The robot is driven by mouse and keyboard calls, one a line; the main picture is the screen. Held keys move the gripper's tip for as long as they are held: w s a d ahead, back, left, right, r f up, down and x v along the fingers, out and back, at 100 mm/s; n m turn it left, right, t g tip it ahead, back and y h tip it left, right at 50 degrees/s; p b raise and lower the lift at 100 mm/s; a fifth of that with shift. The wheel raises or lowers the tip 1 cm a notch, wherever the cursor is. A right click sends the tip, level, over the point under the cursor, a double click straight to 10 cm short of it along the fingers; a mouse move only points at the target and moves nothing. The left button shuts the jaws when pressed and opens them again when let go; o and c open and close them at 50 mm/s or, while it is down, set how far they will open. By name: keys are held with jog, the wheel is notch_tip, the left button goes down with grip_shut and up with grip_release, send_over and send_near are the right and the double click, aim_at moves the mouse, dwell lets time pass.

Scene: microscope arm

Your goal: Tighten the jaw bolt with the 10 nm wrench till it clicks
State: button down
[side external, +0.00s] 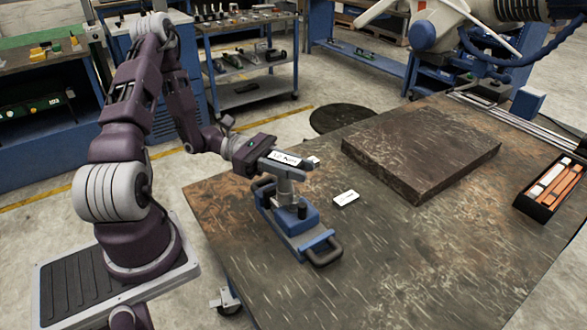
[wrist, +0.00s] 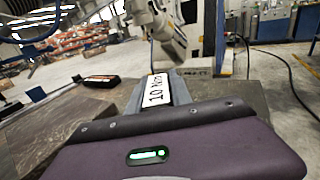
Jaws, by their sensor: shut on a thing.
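My gripper (side external: 268,158) is shut on a grey wrench with a white label (side external: 284,158). The wrench lies roughly level and points away from the gripper, over the blue and grey jaw fixture (side external: 305,238) on the table. The fixture has a grey upright, a black knob and black handles at its ends. The jaw bolt cannot be made out; the wrench and gripper cover the fixture's top. I cannot tell whether the wrench is seated on the bolt.
A small white tag (side external: 346,198) lies right of the fixture on the worn table (side external: 420,250). A thick brown slab (side external: 420,150) lies behind it. A black tray (side external: 525,207) with orange and white items stands at the right. The table's front right is clear.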

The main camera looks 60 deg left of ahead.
aim_at(302, 162)
jog(key=shift+w+d, duration=0.1)
jog(key=shift+w, duration=1.05)
jog(key=shift+f, duration=1.6)
jog(key=m+g+h, duration=0.1)
jog(key=m+g, duration=0.1)
jog(key=g, duration=0.1)
jog(key=s+m+g+h, duration=0.1)
jog(key=m+g, duration=0.1)
jog(key=shift+d+g, duration=0.15)
jog(key=shift+g, duration=0.25)
jog(key=m+g, duration=0.1)
jog(key=g, duration=0.1)
jog(key=shift+s+m+g, duration=0.15)
jog(key=shift+m+g, duration=0.25)
jog(key=shift+s+r+n+t, duration=0.1)
jog(key=shift+r+n+t, duration=0.1)
jog(key=shift+n+t, duration=0.45)
jog(key=shift+r, duration=2.85)
